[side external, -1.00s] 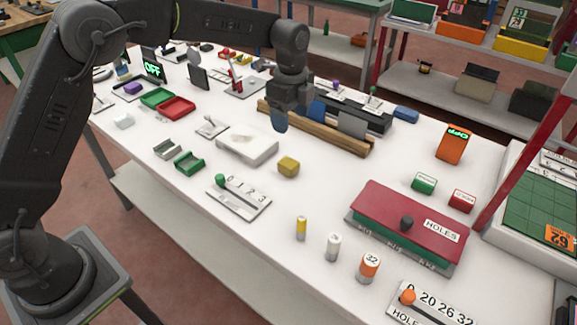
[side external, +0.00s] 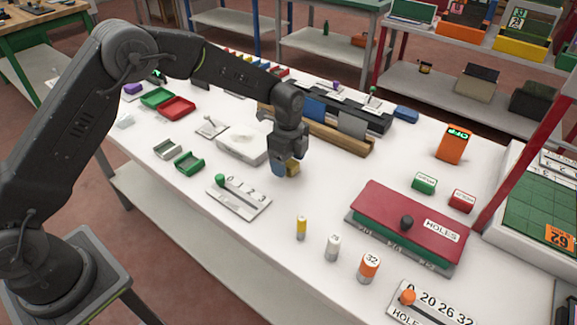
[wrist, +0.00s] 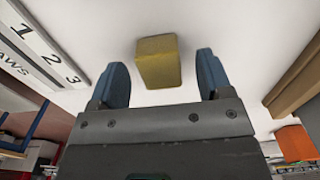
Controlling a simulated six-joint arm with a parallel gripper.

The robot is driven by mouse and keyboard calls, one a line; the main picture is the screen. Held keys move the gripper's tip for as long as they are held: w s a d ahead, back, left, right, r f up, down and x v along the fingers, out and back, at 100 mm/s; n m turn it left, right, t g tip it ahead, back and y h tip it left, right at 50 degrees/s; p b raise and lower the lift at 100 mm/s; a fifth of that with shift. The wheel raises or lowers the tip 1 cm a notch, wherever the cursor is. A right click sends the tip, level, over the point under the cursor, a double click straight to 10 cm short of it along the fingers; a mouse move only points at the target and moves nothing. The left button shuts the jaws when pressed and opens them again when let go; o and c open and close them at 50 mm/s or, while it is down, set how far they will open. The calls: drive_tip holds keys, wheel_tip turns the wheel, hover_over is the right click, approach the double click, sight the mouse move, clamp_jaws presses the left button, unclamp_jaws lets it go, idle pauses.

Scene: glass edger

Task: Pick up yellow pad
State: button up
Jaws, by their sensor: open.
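The yellow pad (side external: 293,167) is a small block on the white table, partly hidden behind my gripper in the side view. In the wrist view the yellow pad (wrist: 158,62) lies between the two blue fingertips, with a gap on each side. My gripper (side external: 283,166) points down right at the pad; in the wrist view my gripper (wrist: 160,80) is open and empty. How far the fingertips are above the table I cannot tell exactly.
A white box (side external: 240,146) stands just left of the gripper, and a wooden rail (side external: 330,137) runs behind it. A numbered slider plate (side external: 240,197) lies in front. The table to the right of the pad is clear up to the red HOLES box (side external: 412,222).

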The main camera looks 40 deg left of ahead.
drive_tip(key=shift+f, duration=0.55)
drive_tip(key=c, duration=1)
